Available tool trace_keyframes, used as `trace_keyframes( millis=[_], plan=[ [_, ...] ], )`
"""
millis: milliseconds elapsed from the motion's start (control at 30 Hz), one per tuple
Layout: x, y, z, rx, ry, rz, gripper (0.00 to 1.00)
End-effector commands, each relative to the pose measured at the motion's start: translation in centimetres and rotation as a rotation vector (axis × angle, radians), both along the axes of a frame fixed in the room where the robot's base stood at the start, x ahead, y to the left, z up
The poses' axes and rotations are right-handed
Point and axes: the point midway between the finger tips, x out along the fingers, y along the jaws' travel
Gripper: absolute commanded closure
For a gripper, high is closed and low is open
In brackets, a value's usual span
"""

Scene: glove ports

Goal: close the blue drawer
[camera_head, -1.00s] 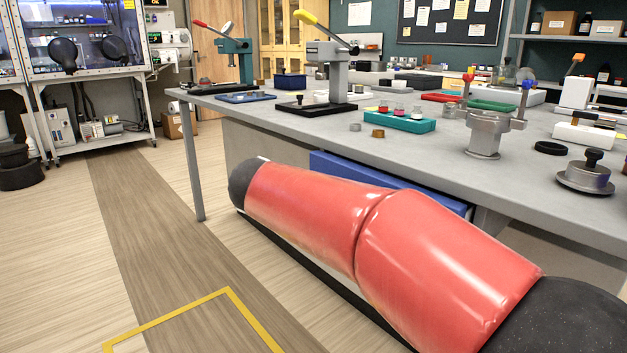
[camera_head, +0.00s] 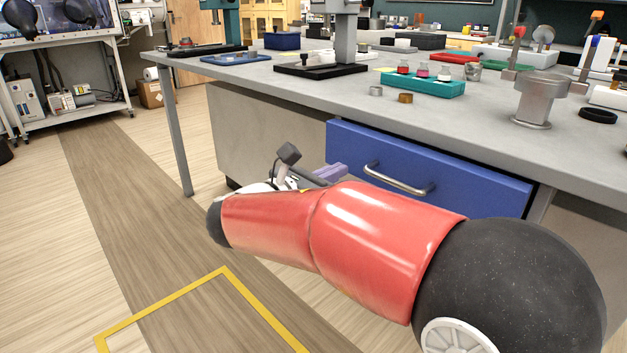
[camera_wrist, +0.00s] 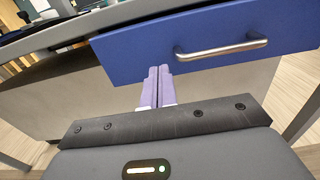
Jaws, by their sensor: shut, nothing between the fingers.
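The blue drawer (camera_head: 460,180) is under the grey bench top, with a curved metal handle (camera_head: 399,180) on its front. In the wrist view the drawer front (camera_wrist: 135,52) fills the upper part, and its handle (camera_wrist: 221,48) is right of my gripper. My gripper (camera_wrist: 159,70) has its two purple fingers together with nothing between them. In the head view my gripper (camera_head: 338,171) shows near the drawer's left part, partly hidden by my red arm.
The grey bench top (camera_head: 330,97) overhangs the drawer and carries a teal rack (camera_head: 422,84), a metal press and small parts. A bench leg (camera_head: 182,135) stands at the left. The floor left of the bench is clear, with yellow tape (camera_head: 165,304).

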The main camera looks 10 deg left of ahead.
Motion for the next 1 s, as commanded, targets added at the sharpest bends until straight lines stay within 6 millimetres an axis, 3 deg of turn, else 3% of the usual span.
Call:
trace_keyframes(
  millis=[300, 833, 1000],
  plan=[
    [4.1, -3.2, 0.0, 0.001, 0.000, -0.003, 1.00],
    [4.9, -3.8, 0.0, 0.001, 0.000, -0.001, 1.00],
    [6.5, -5.1, 0.1, 0.002, 0.001, -0.005, 1.00]
  ],
)
